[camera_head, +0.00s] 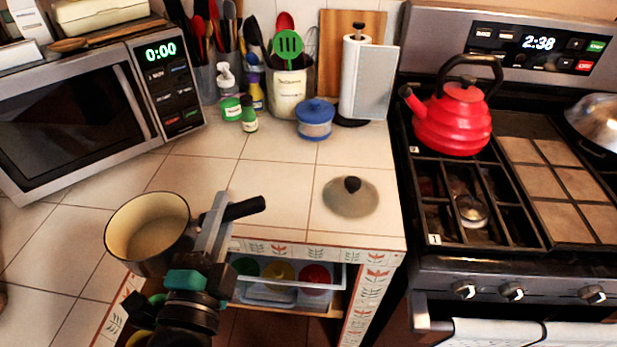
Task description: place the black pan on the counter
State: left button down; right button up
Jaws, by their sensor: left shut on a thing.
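The black pan (150,228), dark outside with a cream inside, is at the front left of the tiled counter (283,190). Its black handle (245,208) points right. My left gripper (214,220) is shut on the pan, near where the handle meets the body. My gripper hides part of the pan's right side and handle. The pan looks roughly level at the counter's front edge; I cannot tell whether its base touches the counter. My right gripper is out of view.
A lid (351,196) with a black knob lies at the counter's right. A microwave (85,110), a blue jar (315,119), bottles and utensil holders stand behind. A red kettle (452,122) is on the stove. An open shelf (290,285) with bowls is below. Mid-counter is clear.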

aim_at(264, 177)
jog(key=j+z, duration=0.15)
jog(key=z, duration=0.2)
jog(key=j+z, duration=0.2)
jog(key=z, duration=0.15)
jog(key=k+j+z, duration=0.1)
jog(key=z, duration=0.25)
jog(key=k+j, duration=0.1)
